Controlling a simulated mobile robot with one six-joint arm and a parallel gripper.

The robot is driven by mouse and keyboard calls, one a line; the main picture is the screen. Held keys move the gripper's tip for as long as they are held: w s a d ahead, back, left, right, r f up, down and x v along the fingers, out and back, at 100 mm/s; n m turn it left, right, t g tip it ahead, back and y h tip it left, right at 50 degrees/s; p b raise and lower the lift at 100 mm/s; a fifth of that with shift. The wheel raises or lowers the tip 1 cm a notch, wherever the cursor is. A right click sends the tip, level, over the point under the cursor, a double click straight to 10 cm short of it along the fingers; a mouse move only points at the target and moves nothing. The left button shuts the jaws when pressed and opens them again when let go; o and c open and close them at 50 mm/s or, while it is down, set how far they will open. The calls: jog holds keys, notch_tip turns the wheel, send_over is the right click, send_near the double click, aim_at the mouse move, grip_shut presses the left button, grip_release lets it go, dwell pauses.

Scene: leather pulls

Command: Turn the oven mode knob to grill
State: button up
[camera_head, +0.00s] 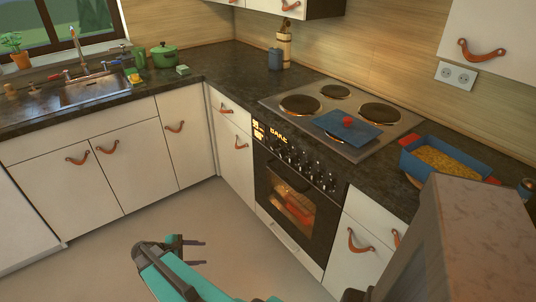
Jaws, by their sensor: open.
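The oven (291,195) is built into the right run of cabinets, its door shut. Its black control panel (293,160) carries a row of several small dark knobs (307,172). Orange lit lettering (279,136) at the panel's left end seems to read BAKE. The knobs are too small to tell which is the mode knob or where it points. My gripper (200,252) is open and empty over the floor at the bottom, left of the oven and well apart from it. Its two thin fingers point right.
A blue tray with a red knob (347,125) lies on the hob (320,105). A blue dish of yellow food (445,161) stands on the counter at right. A large brown block (455,245) fills the lower right foreground. The floor (120,245) before the oven is clear.

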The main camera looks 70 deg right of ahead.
jog(key=d+r+n+g+h+b, duration=0.1)
jog(key=d+r+h, duration=0.1)
jog(key=d+r, duration=0.5)
jog(key=d+r+g+h+b, duration=0.1)
jog(key=d+r+h+b, duration=0.15)
jog(key=d, duration=0.85)
jog(key=g+h+b, duration=0.2)
jog(key=g+h, duration=0.1)
send_near(271, 147)
jog(key=v, duration=0.6)
jog(key=shift+d+r+n, duration=0.15)
jog(key=shift+n, duration=0.15)
jog(key=shift+d, duration=0.15)
jog(key=p+x, duration=0.1)
jog(key=x, duration=1.2)
jog(key=shift+s+d+p, duration=0.2)
jog(key=shift+p, duration=0.15)
jog(key=c, duration=1)
jog(key=shift+c, duration=0.2)
